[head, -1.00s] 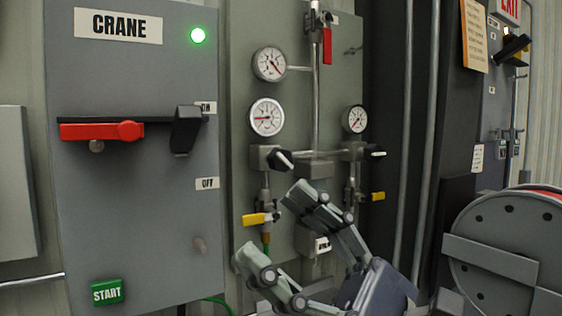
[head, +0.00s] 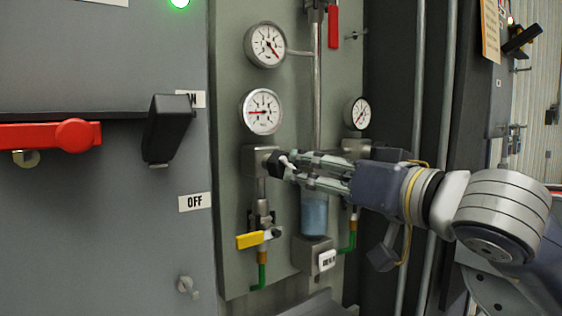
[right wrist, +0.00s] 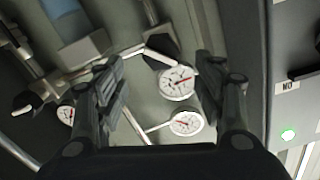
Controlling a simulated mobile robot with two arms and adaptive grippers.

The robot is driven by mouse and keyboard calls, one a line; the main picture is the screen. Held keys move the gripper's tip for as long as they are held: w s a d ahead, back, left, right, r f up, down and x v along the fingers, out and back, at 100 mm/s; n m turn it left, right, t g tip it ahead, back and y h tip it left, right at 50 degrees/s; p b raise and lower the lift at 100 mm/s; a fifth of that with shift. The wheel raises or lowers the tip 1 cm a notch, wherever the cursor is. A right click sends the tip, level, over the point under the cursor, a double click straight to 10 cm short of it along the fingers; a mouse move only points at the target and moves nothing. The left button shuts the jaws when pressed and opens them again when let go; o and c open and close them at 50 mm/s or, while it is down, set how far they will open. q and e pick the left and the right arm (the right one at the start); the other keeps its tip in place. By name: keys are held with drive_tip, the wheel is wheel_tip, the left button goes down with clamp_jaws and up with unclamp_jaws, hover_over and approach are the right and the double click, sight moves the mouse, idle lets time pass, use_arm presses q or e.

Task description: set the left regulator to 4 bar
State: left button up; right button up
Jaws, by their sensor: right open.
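The left regulator (head: 256,161) is a grey block on the panel with a black knob (head: 274,165) bearing a white pointer. Its white gauge (head: 262,111) is just above, its red needle pointing left; the scale numbers are too small to read. My right gripper (head: 289,168) comes in from the right with its fingertips at the knob, partly hiding it. In the right wrist view the open fingers (right wrist: 158,65) lie either side of the knob (right wrist: 155,57), with a gap visible; I cannot tell whether they touch it. My left gripper is out of view.
Another gauge (head: 266,44) is above, and a smaller right gauge (head: 357,113) is beside the pipe. A yellow valve handle (head: 250,240) is below the regulator. The crane box with a red lever (head: 50,136) and black handle (head: 168,130) stands left.

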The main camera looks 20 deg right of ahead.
sight(285, 167)
drive_tip(key=p+x, duration=0.1)
drive_tip(key=x, duration=0.2)
drive_tip(key=shift+a+r, duration=0.15)
drive_tip(key=shift+r, duration=0.05)
drive_tip(key=shift+p+x, duration=0.6)
drive_tip(key=shift+x, duration=0.5)
drive_tip(key=x, duration=0.2)
drive_tip(key=p+x, duration=0.1)
drive_tip(key=shift+f, duration=0.3)
drive_tip(key=shift+w+a, duration=0.1)
drive_tip(key=shift+w, duration=0.25)
drive_tip(key=shift+w+f, duration=0.1)
drive_tip(key=c, duration=0.8)
drive_tip(key=shift+c, duration=1.4)
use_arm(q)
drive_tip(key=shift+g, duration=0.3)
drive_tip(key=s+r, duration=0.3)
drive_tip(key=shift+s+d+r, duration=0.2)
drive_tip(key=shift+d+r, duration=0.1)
